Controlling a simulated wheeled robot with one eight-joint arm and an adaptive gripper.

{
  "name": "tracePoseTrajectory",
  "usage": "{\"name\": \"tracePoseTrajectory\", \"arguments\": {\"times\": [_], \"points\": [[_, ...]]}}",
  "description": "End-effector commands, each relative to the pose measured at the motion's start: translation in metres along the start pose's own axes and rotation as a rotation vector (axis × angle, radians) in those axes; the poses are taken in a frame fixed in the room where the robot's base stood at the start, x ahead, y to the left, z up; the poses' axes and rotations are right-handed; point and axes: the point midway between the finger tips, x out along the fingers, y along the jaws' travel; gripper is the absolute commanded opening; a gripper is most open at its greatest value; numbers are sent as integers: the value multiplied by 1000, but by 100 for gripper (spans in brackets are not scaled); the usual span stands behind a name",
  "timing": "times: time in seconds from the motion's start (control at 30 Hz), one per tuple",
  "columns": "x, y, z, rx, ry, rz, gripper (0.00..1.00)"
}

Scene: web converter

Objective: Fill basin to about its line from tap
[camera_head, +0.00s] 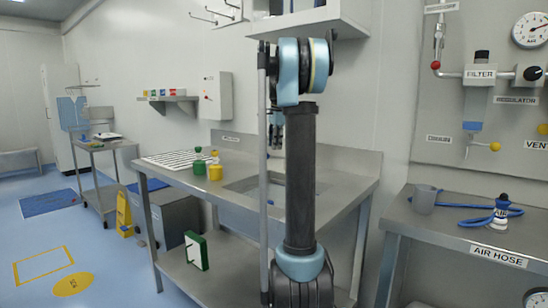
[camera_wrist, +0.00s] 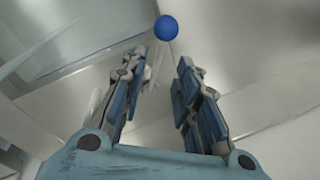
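The basin (camera_head: 238,187) is a rectangular recess sunk in the steel bench, partly hidden behind my arm in the head view. Its water level and line cannot be made out. My gripper (camera_head: 277,138) hangs above the back of the bench, partly hidden by my arm. In the wrist view my gripper (camera_wrist: 158,68) has its two fingers apart with nothing between them. A blue round knob (camera_wrist: 166,28) shows just beyond the fingertips, apart from them; it may be the tap's handle. The tap itself cannot be made out in the head view.
On the steel bench (camera_head: 345,177) left of the basin stand a yellow container (camera_head: 215,172), green-topped items (camera_head: 199,160) and a striped rack (camera_head: 178,160).

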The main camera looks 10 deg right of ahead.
Motion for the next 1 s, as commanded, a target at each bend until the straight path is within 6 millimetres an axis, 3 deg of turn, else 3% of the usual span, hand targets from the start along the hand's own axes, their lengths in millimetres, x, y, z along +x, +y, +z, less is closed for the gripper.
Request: {"name": "tracePoseTrajectory", "arguments": {"times": [0.1, 0.33, 0.77, 0.8, 0.9, 1.0], "points": [[21, 0, 0, 0, 0, 0, 29], [49, 0, 0, -1, 0, 0, 29], [59, 0, 0, -1, 0, 0, 29], [59, 0, 0, -1, 0, 0, 27], [59, 0, 0, -1, 0, 0, 4], [59, 0, 0, -1, 0, 0, 0]]}}
